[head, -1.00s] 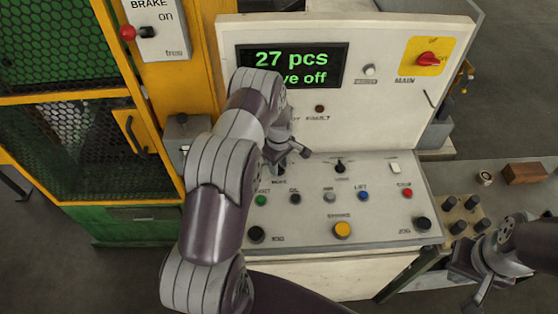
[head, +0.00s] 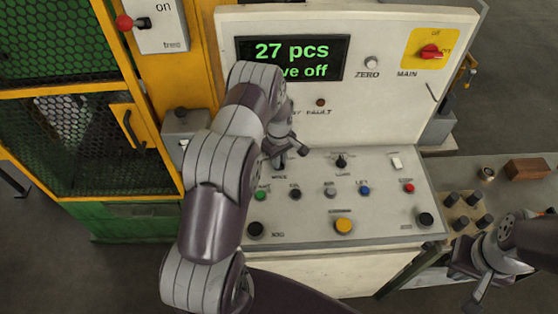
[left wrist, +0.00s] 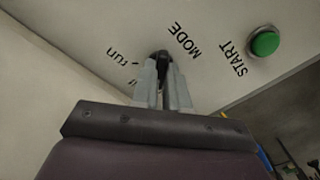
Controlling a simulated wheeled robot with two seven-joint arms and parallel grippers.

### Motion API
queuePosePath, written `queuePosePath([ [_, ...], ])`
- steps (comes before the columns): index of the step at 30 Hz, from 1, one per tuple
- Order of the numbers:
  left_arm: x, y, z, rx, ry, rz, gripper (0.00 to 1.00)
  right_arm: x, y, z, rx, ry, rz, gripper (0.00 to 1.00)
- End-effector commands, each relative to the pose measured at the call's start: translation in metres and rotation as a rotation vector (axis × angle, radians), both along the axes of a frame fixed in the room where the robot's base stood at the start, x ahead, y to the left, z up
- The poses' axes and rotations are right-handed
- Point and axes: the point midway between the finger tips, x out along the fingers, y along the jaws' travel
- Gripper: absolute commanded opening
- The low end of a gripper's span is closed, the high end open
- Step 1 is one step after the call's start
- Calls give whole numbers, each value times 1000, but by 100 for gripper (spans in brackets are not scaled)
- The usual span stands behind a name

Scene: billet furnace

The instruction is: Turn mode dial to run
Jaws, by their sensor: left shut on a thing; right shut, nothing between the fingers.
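The black mode dial (left wrist: 163,58) sits between the fingertips of my left gripper (left wrist: 165,80) in the left wrist view, beside the MODE lettering. The word "run" is printed to the left of the dial, with a second label partly hidden by a finger. In the head view the dial (head: 279,163) is at the upper left of the sloped panel (head: 315,215), mostly covered by my left gripper (head: 284,154). My left gripper is shut on the dial; its exact pointing is hard to tell. My right gripper (head: 468,283) is shut and empty at the lower right.
The green start button (left wrist: 264,43) is close to the mode dial. Other buttons and a black lube dial (head: 341,161) share the panel. The screen (head: 292,60) reads "27 pcs" and "ve off", its left part hidden. A side table (head: 510,200) holds a brown block (head: 526,169).

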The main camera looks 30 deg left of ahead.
Motion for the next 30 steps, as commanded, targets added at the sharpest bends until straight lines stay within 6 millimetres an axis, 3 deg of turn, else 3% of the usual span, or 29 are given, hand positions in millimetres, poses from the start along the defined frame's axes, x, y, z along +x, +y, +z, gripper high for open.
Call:
queuePosePath([
  [12,2,1,-2,2,-5,-382,0,0,0,-35,0,0,0,0],
  [30,2,1,0,2,-6,-951,0,0,0,-65,0,0,0,0],
])
